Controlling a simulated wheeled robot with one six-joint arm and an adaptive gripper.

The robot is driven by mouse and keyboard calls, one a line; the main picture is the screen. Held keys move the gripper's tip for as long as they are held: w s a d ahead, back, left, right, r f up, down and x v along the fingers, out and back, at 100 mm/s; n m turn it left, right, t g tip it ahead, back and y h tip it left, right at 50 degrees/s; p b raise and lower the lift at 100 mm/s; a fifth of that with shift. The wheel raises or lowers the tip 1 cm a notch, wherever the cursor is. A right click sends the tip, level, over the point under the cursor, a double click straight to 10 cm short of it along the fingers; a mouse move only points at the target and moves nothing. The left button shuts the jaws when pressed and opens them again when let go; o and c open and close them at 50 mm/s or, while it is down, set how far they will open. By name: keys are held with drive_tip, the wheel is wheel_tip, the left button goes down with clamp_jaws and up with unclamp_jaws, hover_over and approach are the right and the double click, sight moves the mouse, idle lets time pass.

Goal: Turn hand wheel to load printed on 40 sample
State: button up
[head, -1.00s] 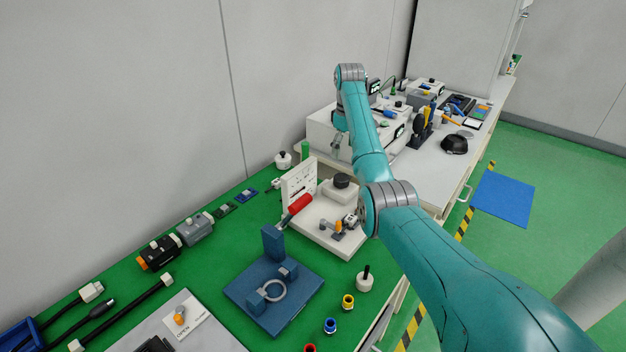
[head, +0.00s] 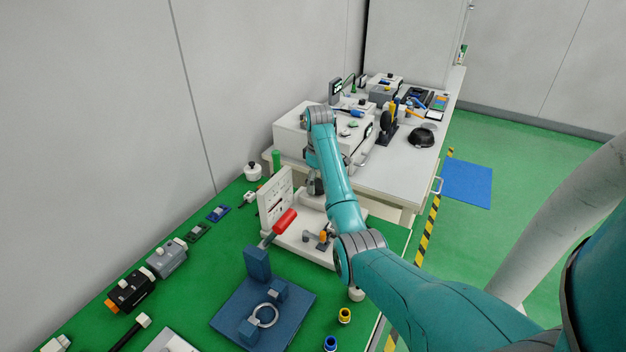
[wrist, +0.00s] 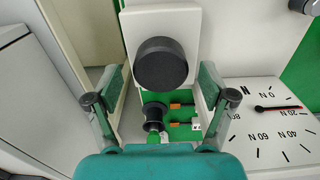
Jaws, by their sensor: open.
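In the wrist view the round black hand wheel (wrist: 161,62) sits on a white block, between the fingers of my gripper (wrist: 159,76). The fingers are open, one to each side, with gaps to the wheel; contact is not visible. A white dial (wrist: 270,133) at the right bears 0 N, 20, 40, 60 and 80. In the head view my gripper (head: 316,184) is partly hidden over the white test stand (head: 300,244), and the wheel is hidden behind my arm.
A blue fixture (head: 235,312) stands nearer on the green bench. A white table (head: 405,160) with instruments lies beyond.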

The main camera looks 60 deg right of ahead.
drive_tip(key=shift+f, duration=0.1)
drive_tip(key=shift+c, duration=0.2)
drive_tip(key=c, duration=1.1)
drive_tip(key=m, duration=0.5)
drive_tip(key=shift+m, duration=0.3)
drive_tip(key=m, duration=0.5)
drive_tip(key=shift+d+m, duration=0.1)
drive_tip(key=shift+m, duration=0.2)
